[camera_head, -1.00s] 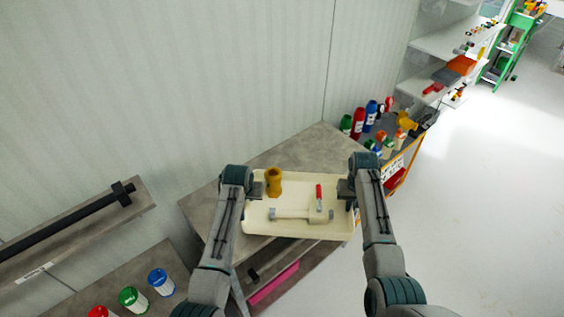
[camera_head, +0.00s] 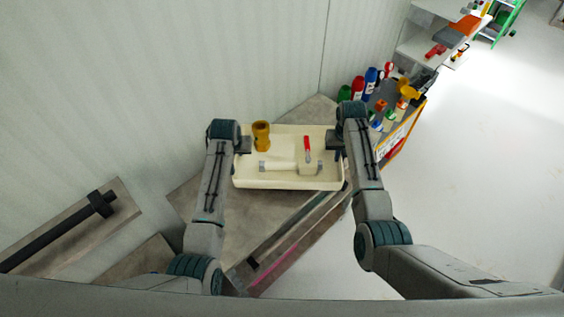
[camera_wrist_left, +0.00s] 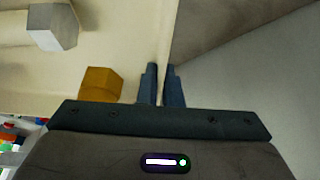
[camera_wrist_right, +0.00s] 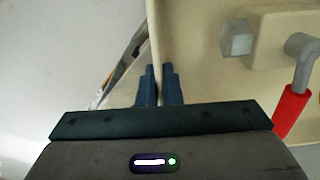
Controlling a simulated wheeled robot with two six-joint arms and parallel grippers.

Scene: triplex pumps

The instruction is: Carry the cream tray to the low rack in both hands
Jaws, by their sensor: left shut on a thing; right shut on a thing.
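The cream tray (camera_head: 285,183) is held between my two arms in the head view, over or on the grey-brown bench; I cannot tell if it touches. My left gripper (camera_head: 243,145) is shut on the tray's left wall, which runs between its fingers in the left wrist view (camera_wrist_left: 160,85). My right gripper (camera_head: 334,143) is shut on the right wall, also seen in the right wrist view (camera_wrist_right: 159,86). In the tray are a yellow-brown fitting (camera_head: 261,135) and a cream valve body (camera_head: 285,167) with a red-handled lever (camera_head: 307,145). No low rack can be identified for certain.
The bench (camera_head: 250,225) has bare top around the tray. Several coloured bottles (camera_head: 358,88) and fittings crowd a cart behind it, to the right. A shelf with a black bar (camera_head: 60,232) is on the left wall. Open floor (camera_head: 475,170) lies at right.

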